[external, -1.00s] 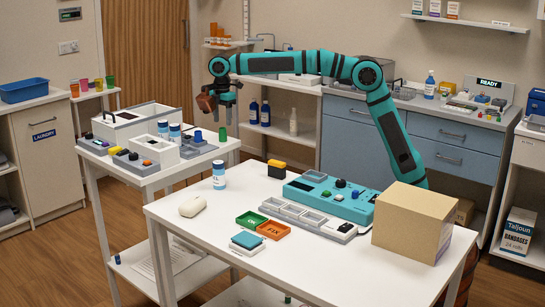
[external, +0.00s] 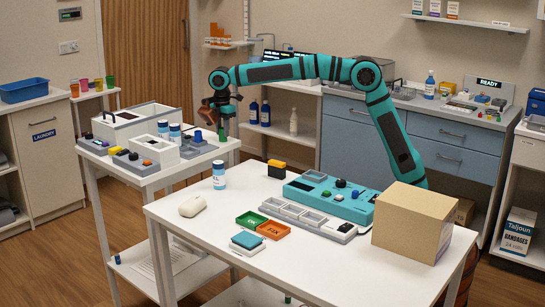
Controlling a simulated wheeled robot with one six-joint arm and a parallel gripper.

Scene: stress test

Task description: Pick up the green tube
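A small green tube (external: 222,136) stands upright at the right end of the white side table on the left. My gripper (external: 221,125) points straight down right above it, with its dark fingers low at the tube's upper part. The fingers look apart, one to each side of the tube. The tube's top is partly hidden by them, and I cannot tell whether they touch it.
Grey trays, a white box (external: 160,151) and blue-and-white bottles (external: 174,133) stand close left of the tube. The front table (external: 300,262) holds a teal device (external: 330,200), a bottle (external: 219,176), small trays and a cardboard box (external: 425,222).

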